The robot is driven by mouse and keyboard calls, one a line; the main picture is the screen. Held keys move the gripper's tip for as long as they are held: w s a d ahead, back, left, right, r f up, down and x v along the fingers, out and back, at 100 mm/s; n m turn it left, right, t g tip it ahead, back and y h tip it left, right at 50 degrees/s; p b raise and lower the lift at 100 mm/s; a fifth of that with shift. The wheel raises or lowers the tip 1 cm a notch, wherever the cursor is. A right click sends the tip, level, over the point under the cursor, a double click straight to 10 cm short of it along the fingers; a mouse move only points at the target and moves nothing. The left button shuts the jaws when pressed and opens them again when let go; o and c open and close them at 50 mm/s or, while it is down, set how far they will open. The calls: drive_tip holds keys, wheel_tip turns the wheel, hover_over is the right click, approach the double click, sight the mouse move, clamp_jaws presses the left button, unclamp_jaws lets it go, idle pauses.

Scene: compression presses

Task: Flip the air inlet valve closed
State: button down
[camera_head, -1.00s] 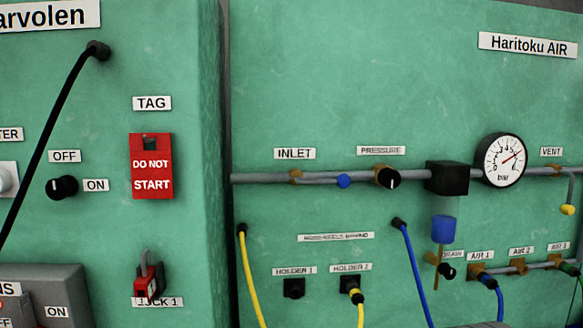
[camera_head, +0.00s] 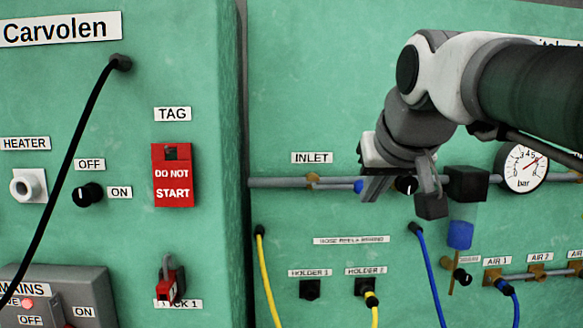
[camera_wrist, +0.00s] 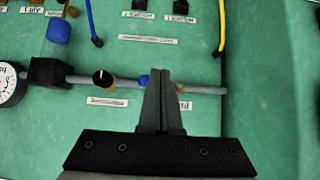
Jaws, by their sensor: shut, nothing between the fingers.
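The air inlet valve (camera_head: 313,181) is a brass body on the grey horizontal pipe below the INLET label (camera_head: 311,158). Its lever lies along the pipe, pointing right, and ends in a blue knob (camera_head: 358,186). My gripper (camera_head: 368,194) is in front of the pipe at the knob and hides part of it. In the wrist view, which is upside down, my gripper (camera_wrist: 160,73) has its fingers together and empty. The blue knob (camera_wrist: 144,80) shows just left of the fingers, which hide most of the lever and valve body. I cannot tell whether they touch.
The black pressure knob (camera_wrist: 103,78) and black regulator block (camera_head: 468,184) sit along the pipe close to my gripper. A pressure gauge (camera_head: 525,168) is farther right. Yellow (camera_head: 266,280) and blue (camera_head: 431,275) hoses hang below.

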drive_tip(key=w+r+t, duration=0.1)
drive_tip(key=w+r, duration=0.3)
drive_tip(key=r, duration=0.4)
drive_tip(key=shift+w+r+p, duration=0.25)
drive_tip(key=shift+r+p, duration=0.05)
drive_tip(key=shift+r, duration=0.1)
hover_over(339, 186)
drive_tip(key=s+d, duration=0.2)
drive_tip(key=s, duration=0.1)
wheel_tip(339, 186, down, 6)
drive_tip(key=f, duration=0.1)
drive_tip(key=w+f, duration=0.1)
drive_tip(key=f, duration=0.1)
drive_tip(key=shift+a+f, duration=0.2)
drive_tip(key=shift+f, duration=0.05)
